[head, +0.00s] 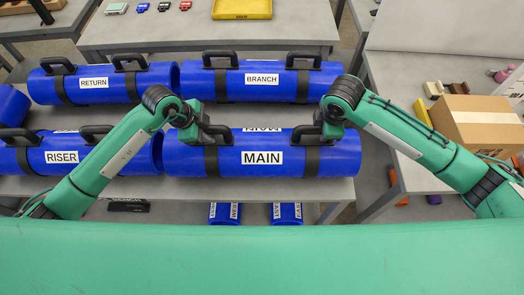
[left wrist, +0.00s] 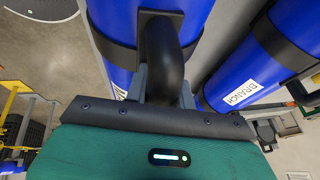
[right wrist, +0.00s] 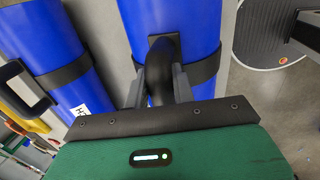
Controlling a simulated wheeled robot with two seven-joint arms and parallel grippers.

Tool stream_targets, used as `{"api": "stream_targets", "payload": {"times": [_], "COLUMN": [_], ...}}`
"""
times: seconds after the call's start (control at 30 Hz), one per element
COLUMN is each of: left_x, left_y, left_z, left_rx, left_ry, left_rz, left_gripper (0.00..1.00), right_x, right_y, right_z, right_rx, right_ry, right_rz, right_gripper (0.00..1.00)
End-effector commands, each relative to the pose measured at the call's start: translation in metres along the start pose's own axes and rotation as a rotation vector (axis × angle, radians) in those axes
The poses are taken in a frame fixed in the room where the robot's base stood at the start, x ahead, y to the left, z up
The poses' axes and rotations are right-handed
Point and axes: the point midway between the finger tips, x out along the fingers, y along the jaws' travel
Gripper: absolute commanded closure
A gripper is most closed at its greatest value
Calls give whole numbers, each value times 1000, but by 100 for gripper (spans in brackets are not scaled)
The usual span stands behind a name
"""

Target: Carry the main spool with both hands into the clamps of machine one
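The main spool (head: 340,155) is a thick blue pipe with a white MAIN label, two black bands and two black handles. It lies level at the front of the grey table in the head view; I cannot tell whether it touches the top. My left gripper (head: 205,132) has its fingers closed around the left handle (left wrist: 163,55). My right gripper (head: 322,125) has its fingers closed around the right handle (right wrist: 161,65). Both wrist views show a finger on each side of a handle, with the blue pipe beyond. I cannot identify machine one's clamps in these views.
The RISER spool (head: 100,163) lies close to the main spool's left end. The RETURN spool (head: 130,92) and BRANCH spool (head: 225,88) lie behind. A cardboard box (head: 480,122) stands on the right table. A yellow tray (head: 242,9) is on the far table.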

Motion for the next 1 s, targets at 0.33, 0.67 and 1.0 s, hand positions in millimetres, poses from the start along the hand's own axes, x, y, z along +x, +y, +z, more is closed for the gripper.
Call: {"api": "stream_targets", "payload": {"times": [0.33,0.67,1.0], "left_x": [0,-1,-1], "left_y": [0,0,-1], "left_z": [0,0,0], "left_rx": [0,0,0], "left_ry": [0,0,0], "left_rz": [-1,-1,-1], "left_gripper": [100,100,100], "right_x": [0,0,-1], "right_y": [0,0,0], "right_z": [0,0,0], "right_rx": [0,0,1], "right_ry": [0,0,0], "right_rz": [0,0,1], "right_gripper": [100,100,100]}}
